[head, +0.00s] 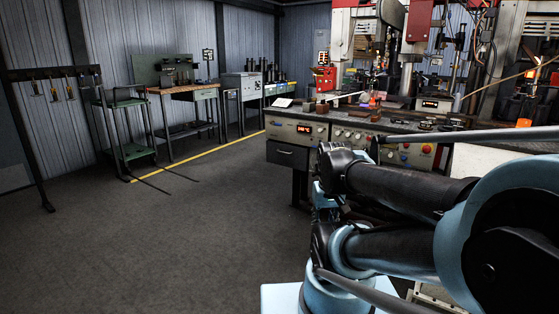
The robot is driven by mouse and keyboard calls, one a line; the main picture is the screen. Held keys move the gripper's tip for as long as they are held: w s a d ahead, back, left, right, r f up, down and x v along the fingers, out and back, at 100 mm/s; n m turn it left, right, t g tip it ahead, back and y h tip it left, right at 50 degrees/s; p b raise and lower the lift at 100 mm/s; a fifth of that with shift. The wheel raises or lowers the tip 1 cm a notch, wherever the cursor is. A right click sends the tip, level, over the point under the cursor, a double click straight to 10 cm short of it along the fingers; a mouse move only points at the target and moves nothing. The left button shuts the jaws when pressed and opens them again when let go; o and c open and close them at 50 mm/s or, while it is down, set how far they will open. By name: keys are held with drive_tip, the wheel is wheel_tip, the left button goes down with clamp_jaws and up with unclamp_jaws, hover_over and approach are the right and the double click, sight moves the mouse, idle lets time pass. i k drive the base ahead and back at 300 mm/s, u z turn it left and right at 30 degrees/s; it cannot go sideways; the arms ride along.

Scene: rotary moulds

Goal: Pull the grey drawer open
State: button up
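A dark grey drawer (287,155) sits under the left end of the long control bench in the middle of the head view. Its front has a small dark handle bar and looks flush with the housing around it, so it appears shut. Another grey-green drawer front (205,94) shows under the wooden-topped workbench (183,90) at the back. My arm, in black and light blue, fills the lower right. I cannot make out my gripper or its fingers in this view.
The control bench's panel (351,137) with knobs runs right, partly hidden behind my arm. A green trolley (135,152) stands at the back left, and a rack (52,73) with hanging tools at the far left. Dark floor (190,235) is open left of the bench.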

sight(288, 156)
drive_tip(key=u, duration=0.5)
drive_tip(key=i, duration=1)
